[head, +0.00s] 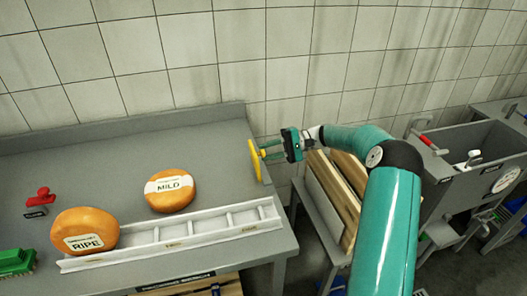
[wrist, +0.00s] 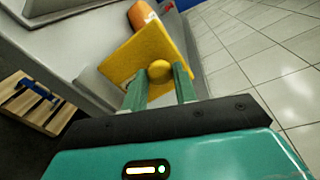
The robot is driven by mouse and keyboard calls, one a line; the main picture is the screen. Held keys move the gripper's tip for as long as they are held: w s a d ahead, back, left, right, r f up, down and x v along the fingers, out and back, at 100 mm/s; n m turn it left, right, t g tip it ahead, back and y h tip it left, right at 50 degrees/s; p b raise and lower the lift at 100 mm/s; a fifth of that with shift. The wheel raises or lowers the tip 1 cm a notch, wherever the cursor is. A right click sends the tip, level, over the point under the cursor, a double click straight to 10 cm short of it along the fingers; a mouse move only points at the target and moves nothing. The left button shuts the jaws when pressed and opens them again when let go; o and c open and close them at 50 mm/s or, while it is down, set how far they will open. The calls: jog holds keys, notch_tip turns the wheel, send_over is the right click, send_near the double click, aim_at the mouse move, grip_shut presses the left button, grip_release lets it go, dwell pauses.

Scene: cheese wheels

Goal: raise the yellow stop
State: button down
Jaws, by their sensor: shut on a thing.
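The yellow stop (head: 255,160) is a flat plate at the right end of the grey bench, standing upright on its edge. In the wrist view the yellow stop (wrist: 145,50) is a square plate with a round knob (wrist: 160,71) facing me. My gripper (head: 268,151) reaches it from the right side. In the wrist view my gripper (wrist: 160,85) has its two green fingers on either side of the knob, shut on it. The plate's lower edge is partly hidden in both views.
On the bench (head: 215,157) lie a cheese wheel labelled MILD (head: 171,199) and one labelled RIPE (head: 80,243). A white slotted rack (head: 180,230) runs along the front. A red stamp (head: 40,197) and green brush (head: 15,262) sit left. Wooden boards (head: 340,190) and a sink (head: 470,145) stand right.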

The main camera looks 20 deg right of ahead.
jog(key=shift+d+f+y, duration=0.15)
jog(key=shift+d+y, duration=0.2)
jog(key=shift+y, duration=0.15)
jog(key=c, duration=1.1)
grip_release()
jog(key=shift+d, duration=0.1)
jog(key=d, duration=1.3)
jog(key=shift+d+r, duration=0.2)
jog(key=shift+d, duration=0.15)
